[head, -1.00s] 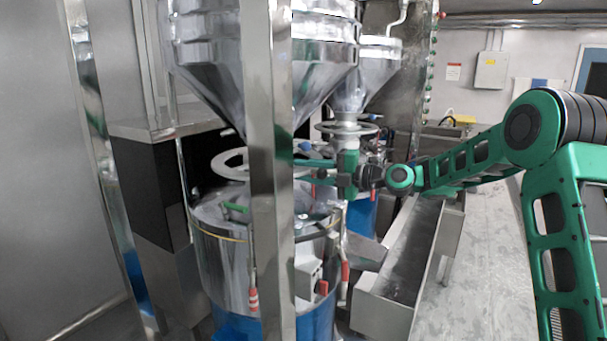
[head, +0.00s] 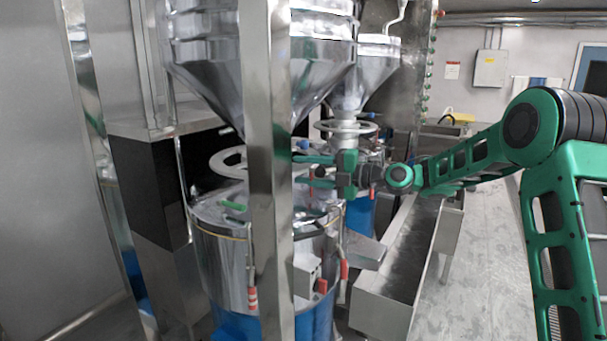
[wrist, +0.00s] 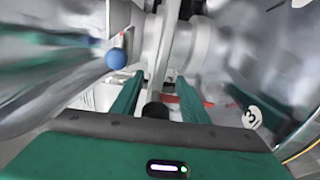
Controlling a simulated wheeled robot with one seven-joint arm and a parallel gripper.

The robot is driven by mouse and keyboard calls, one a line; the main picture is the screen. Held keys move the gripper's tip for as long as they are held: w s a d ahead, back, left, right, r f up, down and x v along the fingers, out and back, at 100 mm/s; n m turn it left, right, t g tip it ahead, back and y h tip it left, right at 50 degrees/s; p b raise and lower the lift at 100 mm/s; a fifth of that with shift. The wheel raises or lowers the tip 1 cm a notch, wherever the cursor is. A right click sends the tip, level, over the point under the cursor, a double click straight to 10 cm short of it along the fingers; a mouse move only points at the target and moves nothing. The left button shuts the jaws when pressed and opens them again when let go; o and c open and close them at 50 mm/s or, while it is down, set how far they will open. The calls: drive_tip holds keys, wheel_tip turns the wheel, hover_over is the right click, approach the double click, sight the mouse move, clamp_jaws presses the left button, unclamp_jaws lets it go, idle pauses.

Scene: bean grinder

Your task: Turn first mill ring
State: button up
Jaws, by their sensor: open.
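The first mill ring (head: 222,163) is a pale grey handwheel under the large steel hopper, above the nearer mill drum. The steel post hides its right part in the head view. My gripper (head: 300,170) is just right of the post, at about the ring's height, with its fingers pointing left. In the wrist view my gripper (wrist: 158,82) has its two green fingers apart. A grey upright band (wrist: 165,45), which looks like the ring's rim seen edge-on, runs down between them. I cannot tell whether either finger touches it. A blue ball knob (wrist: 116,58) is left of the fingers.
The steel post (head: 268,200) stands in front of the mill. A second mill's ring (head: 345,126) is behind my gripper. A steel trough (head: 385,300) lies below my arm. The large hopper (head: 215,60) hangs above.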

drive_tip(key=v, duration=1)
drive_tip(key=shift+d+f, duration=0.15)
drive_tip(key=shift+d, duration=0.25)
drive_tip(key=shift+s, duration=0.1)
drive_tip(key=c, duration=0.5)
drive_tip(key=shift+s, duration=0.25)
clamp_jaws()
drive_tip(key=s+r+m+t+h, duration=0.1)
drive_tip(key=s+m+t+h, duration=0.45)
drive_tip(key=s, duration=0.85)
drive_tip(key=w+a+m+y, duration=0.1)
drive_tip(key=w+a, duration=0.4)
drive_tip(key=w, duration=0.6)
drive_tip(key=shift+f+y, duration=0.25)
drive_tip(key=shift+y, duration=0.1)
